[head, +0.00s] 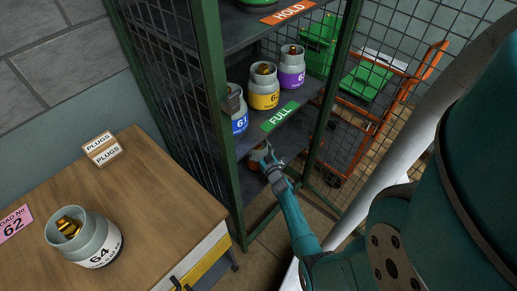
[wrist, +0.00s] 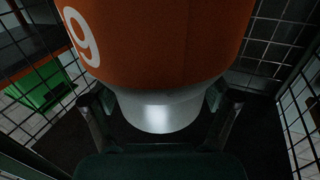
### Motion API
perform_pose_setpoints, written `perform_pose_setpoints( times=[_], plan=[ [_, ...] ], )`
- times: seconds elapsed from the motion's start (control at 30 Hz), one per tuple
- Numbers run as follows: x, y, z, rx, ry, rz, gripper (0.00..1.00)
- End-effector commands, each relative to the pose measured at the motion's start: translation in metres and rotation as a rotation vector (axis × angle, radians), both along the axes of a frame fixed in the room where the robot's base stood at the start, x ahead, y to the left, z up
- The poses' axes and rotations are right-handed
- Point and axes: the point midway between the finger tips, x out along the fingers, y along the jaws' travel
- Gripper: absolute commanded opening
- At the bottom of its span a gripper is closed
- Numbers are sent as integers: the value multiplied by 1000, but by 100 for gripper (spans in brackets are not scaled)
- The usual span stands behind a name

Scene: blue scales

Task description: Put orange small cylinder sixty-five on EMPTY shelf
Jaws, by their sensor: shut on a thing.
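The orange small cylinder (wrist: 165,40) fills the upper part of the wrist view, with its pale grey neck (wrist: 158,112) between my fingers. Only one white digit of its number shows, looking like a 9 in that view. My gripper (head: 270,166) is shut on the neck. No EMPTY label is visible.
Blue, yellow (head: 264,90) and purple (head: 292,70) cylinders stand on the FULL shelf above my gripper. Rack posts (head: 322,95) and mesh walls stand close. A wooden bench (head: 150,200) holds cylinder 64 (head: 88,240). An orange trolley (head: 345,140) stands behind.

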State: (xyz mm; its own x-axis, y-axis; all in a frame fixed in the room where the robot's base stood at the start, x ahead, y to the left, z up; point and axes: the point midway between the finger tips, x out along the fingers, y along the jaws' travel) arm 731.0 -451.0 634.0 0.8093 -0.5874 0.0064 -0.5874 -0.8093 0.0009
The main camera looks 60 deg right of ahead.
Motion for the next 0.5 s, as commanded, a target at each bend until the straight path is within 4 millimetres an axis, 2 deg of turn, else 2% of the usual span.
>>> perform_pose_setpoints(
  times=[0.03, 0.07, 0.1, 0.5],
  plan=[
    [-1, 1, -3, 5, 5, -1, 91],
    [-1, 1, -3, 5, 5, -1, 99],
    [-1, 1, -3, 5, 5, -1, 100],
    [-4, 3, -3, 4, 4, -1, 100]
  ],
)
